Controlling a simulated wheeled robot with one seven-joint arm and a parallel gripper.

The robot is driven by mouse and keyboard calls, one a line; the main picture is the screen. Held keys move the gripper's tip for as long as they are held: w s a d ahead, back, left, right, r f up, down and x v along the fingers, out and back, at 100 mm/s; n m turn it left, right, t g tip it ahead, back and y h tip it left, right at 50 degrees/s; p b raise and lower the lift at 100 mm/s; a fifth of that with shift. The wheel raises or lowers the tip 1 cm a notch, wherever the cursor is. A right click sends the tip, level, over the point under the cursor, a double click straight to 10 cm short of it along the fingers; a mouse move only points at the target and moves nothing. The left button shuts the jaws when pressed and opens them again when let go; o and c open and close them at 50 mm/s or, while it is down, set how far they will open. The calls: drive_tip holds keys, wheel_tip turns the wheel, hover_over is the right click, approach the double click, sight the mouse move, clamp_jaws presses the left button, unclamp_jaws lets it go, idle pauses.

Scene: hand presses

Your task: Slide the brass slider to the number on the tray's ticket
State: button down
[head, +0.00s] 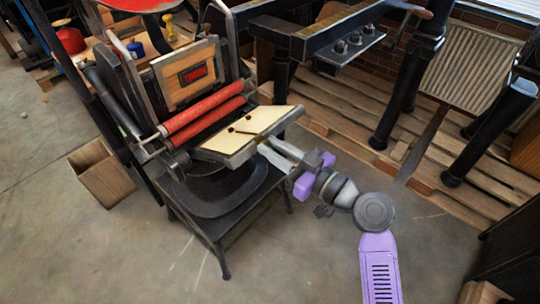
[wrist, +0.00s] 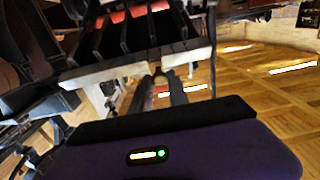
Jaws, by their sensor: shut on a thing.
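The hand press has a cream board (head: 245,128) with several small dark pieces, below two red rollers (head: 203,114). My gripper (head: 264,146) is at the board's lower right edge in the head view. In the wrist view, the two fingers of my gripper (wrist: 172,92) are close together, shut on a small brass-coloured piece at the edge of a pale bar (wrist: 122,64). This piece looks like the brass slider (wrist: 165,74); my fingers hide much of it. I cannot make out a ticket, a tray or any number.
A framed wooden panel (head: 187,72) stands above the rollers. A wooden bin (head: 101,174) is on the floor at left. A second dark press (head: 340,45) stands on wooden pallets at right.

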drive_tip(key=c, duration=1.3)
unclamp_jaws()
drive_tip(key=shift+w+d, duration=0.15)
drive_tip(key=v, duration=0.8)
